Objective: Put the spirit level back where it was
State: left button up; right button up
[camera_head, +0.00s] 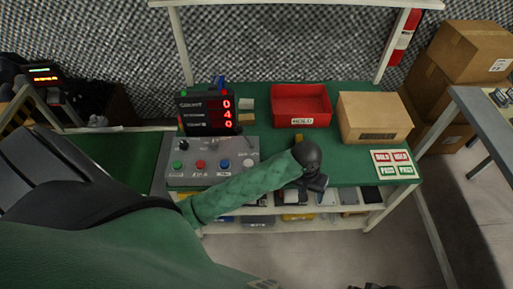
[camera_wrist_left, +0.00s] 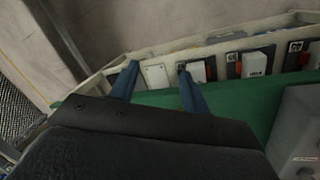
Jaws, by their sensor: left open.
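My left gripper (camera_head: 318,184) is at the front edge of the green-topped bench (camera_head: 350,172), its arm reaching across from the left. In the left wrist view its two blue fingers (camera_wrist_left: 160,85) stand apart with nothing between them, above the bench's front edge and the shelf below. I cannot make out the spirit level for certain. My right gripper does not show.
A grey button box (camera_head: 200,172) and a red-digit display (camera_head: 207,112) stand at the bench's left. A red bin (camera_head: 300,103) and a cardboard box (camera_head: 374,118) stand at the back, with a label card (camera_head: 394,164) at the right. The shelf (camera_head: 300,226) below holds several items.

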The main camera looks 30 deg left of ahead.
pick_arm(q)
jog(key=s+a+m, duration=0.1)
jog(key=s+a, duration=0.2)
jog(key=s, duration=0.8)
jog(key=s+a+m+t+y, duration=0.1)
jog(key=s+a, duration=0.3)
jog(key=s, duration=0.7)
jog(key=shift+m+y, duration=0.3)
